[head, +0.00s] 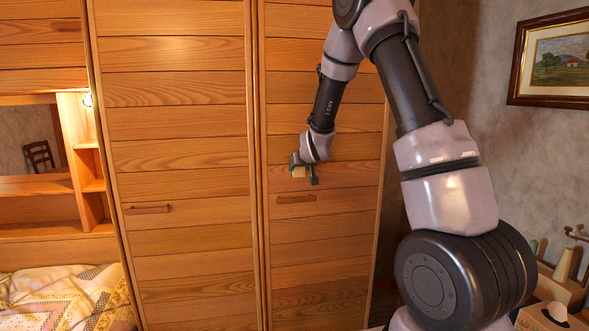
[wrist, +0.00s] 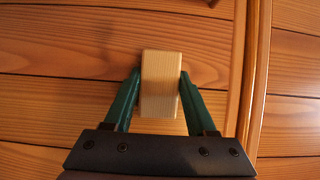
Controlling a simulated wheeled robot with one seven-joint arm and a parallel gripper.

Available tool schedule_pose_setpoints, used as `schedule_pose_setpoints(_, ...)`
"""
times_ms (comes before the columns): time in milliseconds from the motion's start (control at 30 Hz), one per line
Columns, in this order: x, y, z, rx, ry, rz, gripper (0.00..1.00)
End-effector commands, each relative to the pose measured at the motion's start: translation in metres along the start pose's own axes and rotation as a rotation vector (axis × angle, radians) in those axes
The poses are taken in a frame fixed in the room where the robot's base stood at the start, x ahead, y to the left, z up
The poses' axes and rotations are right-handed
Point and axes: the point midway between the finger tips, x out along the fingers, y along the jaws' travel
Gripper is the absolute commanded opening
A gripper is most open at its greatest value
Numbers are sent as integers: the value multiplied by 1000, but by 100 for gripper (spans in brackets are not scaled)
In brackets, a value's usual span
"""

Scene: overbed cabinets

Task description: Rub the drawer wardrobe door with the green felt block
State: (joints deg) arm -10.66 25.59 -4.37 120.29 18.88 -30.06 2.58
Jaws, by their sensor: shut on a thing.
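My gripper (wrist: 160,92) has green fingers shut on the two sides of a pale wooden block (wrist: 158,82). No green felt shows on the block's visible faces; its face toward the door is hidden. In the head view my gripper (head: 296,160) holds the block (head: 298,172) in front of the right wooden door (head: 325,235), near its left edge and above its handle (head: 296,199). The door's planks fill most of the wrist view (wrist: 50,50). I cannot tell whether the block touches the door.
Another plank door (head: 185,100) with a handle (head: 148,209) stands to the left. Further left are lit shelves (head: 88,165) and a bed with a patchwork cover (head: 60,300). A framed picture (head: 560,60) hangs at right above a tissue box (head: 553,318).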

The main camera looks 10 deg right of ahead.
Motion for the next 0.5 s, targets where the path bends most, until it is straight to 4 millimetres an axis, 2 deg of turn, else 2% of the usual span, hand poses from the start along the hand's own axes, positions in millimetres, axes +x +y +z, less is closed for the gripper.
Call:
schedule_pose_setpoints(167, 0, 7, 0, -1, 1, 0, 4)
schedule_pose_setpoints(500, 2, 35, -2, 1, 1, 1, 4)
